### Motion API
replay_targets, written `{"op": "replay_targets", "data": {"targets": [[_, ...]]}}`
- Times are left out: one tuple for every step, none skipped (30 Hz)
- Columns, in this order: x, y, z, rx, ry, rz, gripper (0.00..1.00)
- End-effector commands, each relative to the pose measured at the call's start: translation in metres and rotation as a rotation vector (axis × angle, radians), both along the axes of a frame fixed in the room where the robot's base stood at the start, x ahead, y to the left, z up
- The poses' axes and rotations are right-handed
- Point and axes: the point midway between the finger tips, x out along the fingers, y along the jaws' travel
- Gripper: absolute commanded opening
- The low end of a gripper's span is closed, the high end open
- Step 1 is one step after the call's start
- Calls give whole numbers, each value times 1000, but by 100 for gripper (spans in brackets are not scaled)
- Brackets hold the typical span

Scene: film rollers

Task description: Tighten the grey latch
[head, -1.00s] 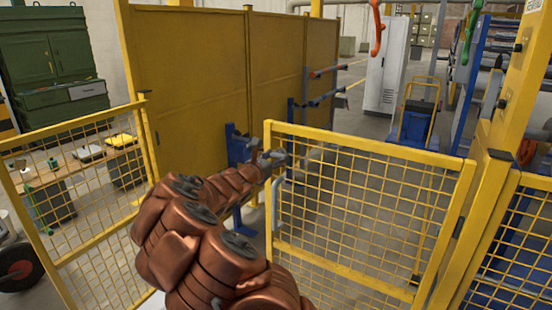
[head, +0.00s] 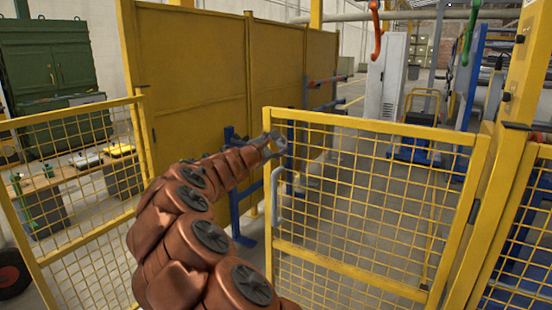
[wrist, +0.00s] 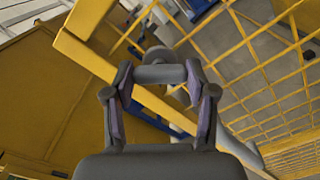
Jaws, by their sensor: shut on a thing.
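A yellow mesh gate (head: 375,125) stands in front of me in the head view. My gripper (head: 277,143) is at its upper left corner. In the wrist view my gripper (wrist: 160,78) has both fingers pressed on the ends of a short grey bar, which I take to be the grey latch (wrist: 160,73). A round grey end shows just behind the bar, near the yellow gate frame. In the head view the latch is hard to tell apart from my fingers. A curved grey handle (head: 275,195) sits on the gate's left upright, below my gripper.
A tall yellow panel wall (head: 200,75) stands behind to the left. A yellow mesh fence (head: 70,112) is at the left and a yellow post (head: 510,100) at the right. A blue cart (head: 412,150) and a grey cabinet (head: 385,85) stand beyond the gate.

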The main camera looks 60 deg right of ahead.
Motion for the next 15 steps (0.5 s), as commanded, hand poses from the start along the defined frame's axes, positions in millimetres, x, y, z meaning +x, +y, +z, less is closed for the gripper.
{"op": "replay_targets", "data": {"targets": [[0,0,-7,-1,-45,2,21],[0,0,-7,1,-74,1,21],[0,0,-8,3,-111,1,21],[0,0,-8,4,-139,1,21],[0,0,-8,5,-168,1,21],[0,0,-7,7,-208,1,21],[1,0,-7,7,-236,2,21],[1,0,-7,9,-265,2,21],[1,1,-7,11,-302,2,21],[1,0,-8,12,-329,2,21],[1,0,-8,14,-357,1,21],[0,0,-8,16,-393,1,21],[0,0,-8,17,-420,1,21],[0,0,-8,18,-446,1,21],[1,0,-7,20,-480,2,21]]}}
